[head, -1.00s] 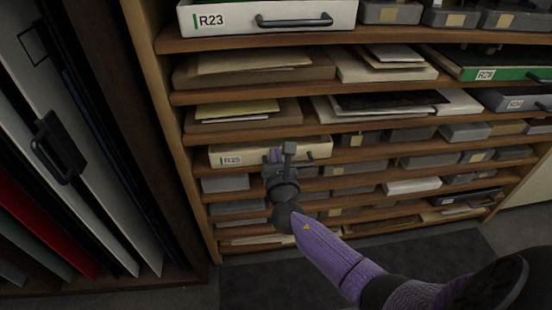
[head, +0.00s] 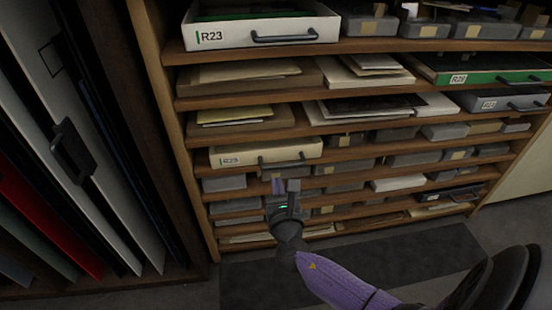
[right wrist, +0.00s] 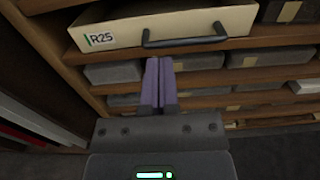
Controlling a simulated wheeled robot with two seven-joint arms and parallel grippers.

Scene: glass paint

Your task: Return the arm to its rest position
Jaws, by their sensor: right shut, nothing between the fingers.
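My right gripper (head: 285,186) is in the lower middle of the head view, with its purple arm coming in from the lower right. In the right wrist view its two purple fingers (right wrist: 160,80) lie together, shut with nothing between them. The fingertips point at the shelf rack, just below the handle of the cream drawer R25 (head: 265,153). That drawer also shows in the right wrist view (right wrist: 170,22). I cannot tell how far the tips are from the shelf. My left gripper is not in view.
A wooden shelf rack (head: 250,105) fills the middle, with grey boxes, papers and the white drawer R23 (head: 255,32) on top. A green drawer (head: 490,75) is at the right. Upright panels (head: 75,150) stand at the left. A dark mat (head: 400,262) covers the floor before the rack.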

